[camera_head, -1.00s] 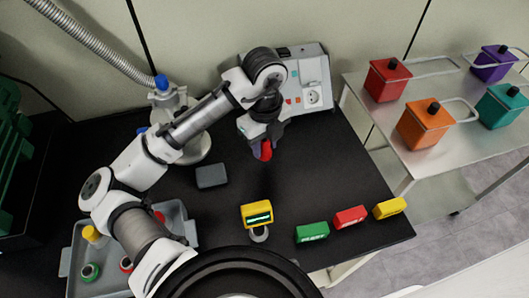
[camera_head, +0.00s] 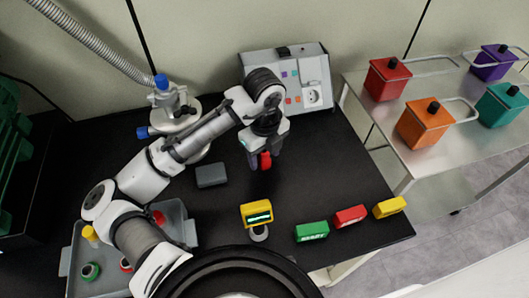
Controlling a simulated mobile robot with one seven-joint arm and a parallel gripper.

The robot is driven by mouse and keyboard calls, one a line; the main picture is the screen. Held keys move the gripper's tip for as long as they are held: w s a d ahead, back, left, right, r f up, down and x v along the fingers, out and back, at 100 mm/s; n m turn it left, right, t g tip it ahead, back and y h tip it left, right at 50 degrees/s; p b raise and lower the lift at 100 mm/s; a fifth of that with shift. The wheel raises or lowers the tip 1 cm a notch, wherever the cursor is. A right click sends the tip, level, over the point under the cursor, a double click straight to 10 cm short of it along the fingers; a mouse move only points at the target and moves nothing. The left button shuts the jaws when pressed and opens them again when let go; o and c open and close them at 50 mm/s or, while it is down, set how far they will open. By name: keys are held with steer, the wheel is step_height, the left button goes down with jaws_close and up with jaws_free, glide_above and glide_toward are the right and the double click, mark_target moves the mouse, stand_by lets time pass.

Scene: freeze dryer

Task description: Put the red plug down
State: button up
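The red plug (camera_head: 265,161) is between the fingers of my gripper (camera_head: 264,163). My gripper points down and appears shut on it. The plug is over the middle of the black table (camera_head: 320,180), in front of the grey-white control box with the socket (camera_head: 312,95). I cannot tell whether the plug touches the table. Its upper part is hidden by the fingers.
A grey block (camera_head: 211,175) lies left of my gripper. A yellow display (camera_head: 257,214) and green (camera_head: 312,231), red (camera_head: 350,216) and yellow (camera_head: 390,207) blocks line the front. A grey tray (camera_head: 180,215) is front left. A cart (camera_head: 455,135) with colored canisters stands right.

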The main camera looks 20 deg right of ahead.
steer(key=shift+r, duration=0.1)
step_height(320, 180, up, 11)
steer(key=shift+f, duration=0.1)
steer(key=shift+r, duration=0.65)
